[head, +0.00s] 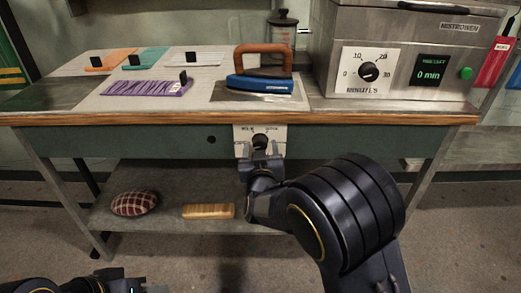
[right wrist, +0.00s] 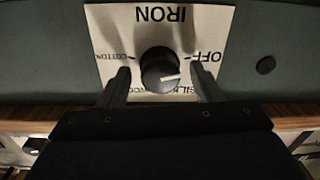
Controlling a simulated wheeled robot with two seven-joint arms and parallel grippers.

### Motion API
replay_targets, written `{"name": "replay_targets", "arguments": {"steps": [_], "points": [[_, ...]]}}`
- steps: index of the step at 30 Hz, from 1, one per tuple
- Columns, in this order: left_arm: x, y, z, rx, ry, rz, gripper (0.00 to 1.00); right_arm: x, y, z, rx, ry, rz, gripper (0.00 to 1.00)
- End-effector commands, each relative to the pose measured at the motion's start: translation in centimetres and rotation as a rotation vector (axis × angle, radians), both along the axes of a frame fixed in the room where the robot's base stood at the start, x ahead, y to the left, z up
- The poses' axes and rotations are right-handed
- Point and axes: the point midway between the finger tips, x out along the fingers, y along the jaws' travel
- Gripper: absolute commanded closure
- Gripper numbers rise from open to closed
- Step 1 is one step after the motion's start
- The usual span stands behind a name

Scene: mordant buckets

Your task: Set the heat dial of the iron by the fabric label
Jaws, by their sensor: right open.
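The black heat dial (head: 260,141) is on a pale panel (right wrist: 110,25) on the table's front, below the iron (head: 262,83). The right wrist view shows the dial (right wrist: 158,66) with its white pointer directed right, near OFF; COTTON is at left, SILK and partly hidden WOOL below. My right gripper (head: 261,157) is open, its fingers (right wrist: 161,78) either side of the dial with visible gaps. A purple striped fabric (head: 140,89) lies on the table, with a small white label (head: 175,88) too small to read. My left gripper (head: 122,284) is partly visible at the bottom left.
Orange (head: 112,60), teal (head: 148,57) and white (head: 200,59) cloths lie behind. A steel box with a minutes dial (head: 368,71) stands right.

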Motion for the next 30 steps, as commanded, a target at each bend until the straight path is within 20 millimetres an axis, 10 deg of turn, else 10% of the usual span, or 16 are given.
{"name": "replay_targets", "arguments": {"steps": [13, 30], "points": [[0.0, 0.0, 0.0, 0.0, 0.0, 0.0, 0.64, 0.0, 0.0, 0.0, 0.001, 0.0, 0.0, 0.85], [0.0, 0.0, -2.7, 0.0, 0.0, 0.0, 0.64, 0.0, 0.0, -0.4, 0.197, -0.001, 0.001, 0.85]]}}
